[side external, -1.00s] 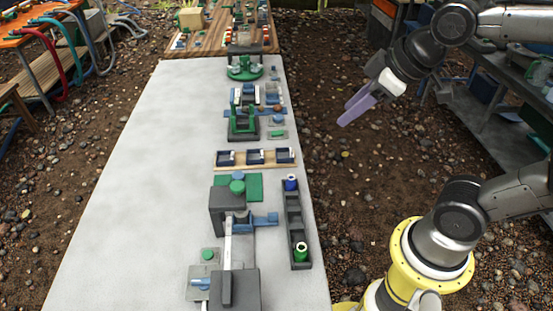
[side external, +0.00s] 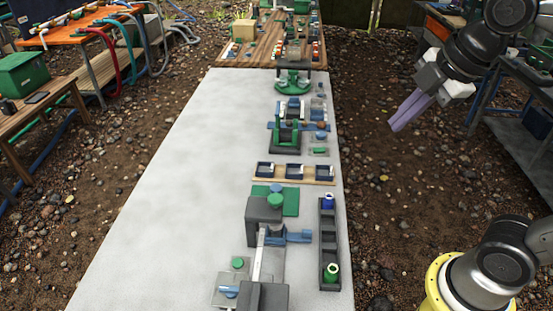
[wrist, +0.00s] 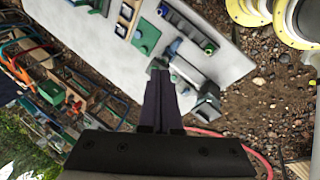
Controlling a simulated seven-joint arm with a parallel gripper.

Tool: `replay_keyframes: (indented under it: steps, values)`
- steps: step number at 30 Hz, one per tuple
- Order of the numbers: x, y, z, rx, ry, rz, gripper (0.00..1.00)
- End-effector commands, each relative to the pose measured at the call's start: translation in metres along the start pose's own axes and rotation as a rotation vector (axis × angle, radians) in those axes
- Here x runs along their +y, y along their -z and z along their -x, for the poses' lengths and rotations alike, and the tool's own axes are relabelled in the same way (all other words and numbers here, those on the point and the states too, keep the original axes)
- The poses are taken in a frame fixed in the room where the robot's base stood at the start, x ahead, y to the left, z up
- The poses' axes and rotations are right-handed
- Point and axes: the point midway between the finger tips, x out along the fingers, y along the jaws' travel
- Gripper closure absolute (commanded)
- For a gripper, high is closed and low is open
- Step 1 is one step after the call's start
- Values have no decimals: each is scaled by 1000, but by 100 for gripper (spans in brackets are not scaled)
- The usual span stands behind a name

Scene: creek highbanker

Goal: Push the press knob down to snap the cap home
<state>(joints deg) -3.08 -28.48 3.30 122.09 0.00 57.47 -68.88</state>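My gripper (side external: 408,111) hangs in the air right of the long pale bench, over the pebbly ground, well apart from the fixtures. Its two purple fingers lie together with nothing between them; they also show in the wrist view (wrist: 160,85). A smaller green round knob (side external: 237,263) sits nearer the front. I cannot tell which of them is the press knob. The cap cannot be made out.
A dark slotted rack (side external: 329,240) along the bench's right edge holds a blue cylinder (side external: 328,201) and a green cylinder (side external: 331,272). Behind are a tray with three dark bins (side external: 294,173) and a green frame (side external: 286,137). The bench's left half (side external: 170,190) is bare.

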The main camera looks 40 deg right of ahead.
Motion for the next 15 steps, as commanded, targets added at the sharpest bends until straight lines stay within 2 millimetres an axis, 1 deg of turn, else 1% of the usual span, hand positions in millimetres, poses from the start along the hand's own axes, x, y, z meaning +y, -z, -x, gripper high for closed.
replay_keyframes:
  steps: [1,3,5,7,8,9,11,12,14,15]
  values:
    - [16,11,-8,-2,31,127,100]
    - [36,27,-19,1,69,311,100]
    - [50,41,-32,8,104,460,100]
    - [66,58,-50,19,145,616,100]
    - [71,66,-59,25,163,677,100]
    - [77,76,-72,33,189,753,100]
    - [84,90,-92,46,227,857,100]
    - [87,100,-107,56,253,916,100]
    - [89,114,-129,68,290,983,100]
    - [89,122,-144,74,315,1014,100]
